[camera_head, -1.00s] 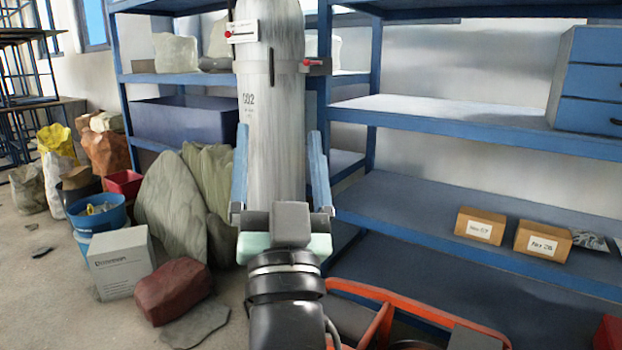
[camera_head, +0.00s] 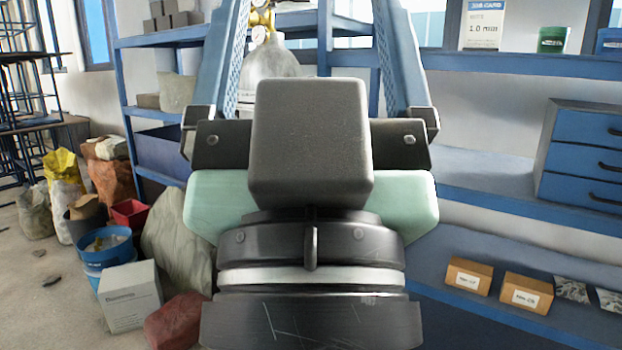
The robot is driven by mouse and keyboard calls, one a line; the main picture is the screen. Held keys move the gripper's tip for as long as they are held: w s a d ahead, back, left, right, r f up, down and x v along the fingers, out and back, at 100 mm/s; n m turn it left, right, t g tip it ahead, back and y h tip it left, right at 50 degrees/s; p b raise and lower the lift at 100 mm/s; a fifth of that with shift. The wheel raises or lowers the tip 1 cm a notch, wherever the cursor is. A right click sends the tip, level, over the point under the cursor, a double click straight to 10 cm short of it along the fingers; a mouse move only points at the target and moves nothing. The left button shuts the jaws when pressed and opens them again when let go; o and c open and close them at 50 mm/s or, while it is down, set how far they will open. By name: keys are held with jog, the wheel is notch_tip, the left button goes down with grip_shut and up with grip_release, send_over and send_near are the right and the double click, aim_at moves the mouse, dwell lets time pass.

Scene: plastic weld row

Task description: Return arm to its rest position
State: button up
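My gripper (camera_head: 312,40) is raised close in front of the head camera and fills the middle of the view. Its two blue fingers stand wide apart and point up, with nothing held between them. The grey wrist block and pale green housing are below the fingers. Behind it, a grey gas cylinder (camera_head: 270,62) with a brass valve shows between the fingers; its lower part is hidden by my gripper. The gripper looks apart from the cylinder.
Blue shelving (camera_head: 480,205) stands behind and to the right, with a blue drawer unit (camera_head: 585,160) and two small cardboard boxes (camera_head: 526,292). On the left floor are a white box (camera_head: 130,296), a blue bucket (camera_head: 104,250), a dark red lump (camera_head: 176,322) and several sacks.

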notch_tip(320, 180, up, 22)
jog(key=p, duration=1.9)
jog(key=shift+p, duration=0.35)
